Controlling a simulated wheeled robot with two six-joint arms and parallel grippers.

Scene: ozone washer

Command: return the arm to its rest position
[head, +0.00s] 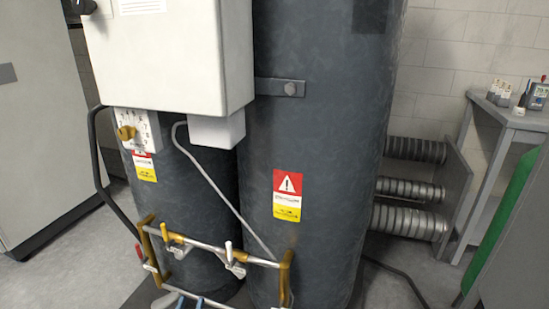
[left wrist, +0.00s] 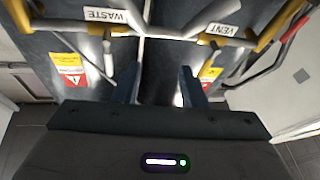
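My left gripper (head: 189,302) shows only as two blue-grey fingertips at the bottom edge of the head view, below the pipe frame. In the left wrist view my left gripper (left wrist: 160,75) has its two fingers apart with nothing between them. They point toward the dark tanks and the pipework. The rest of my left arm is hidden below the head view. My right gripper is in neither view.
Two dark tanks (head: 310,130) stand close ahead, with a white box (head: 165,60) mounted high. A yellow-ended pipe frame (head: 205,248) with valve levers juts out low. It carries WASTE (left wrist: 106,15) and VENT (left wrist: 224,30) labels. A side table (head: 515,120) stands right.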

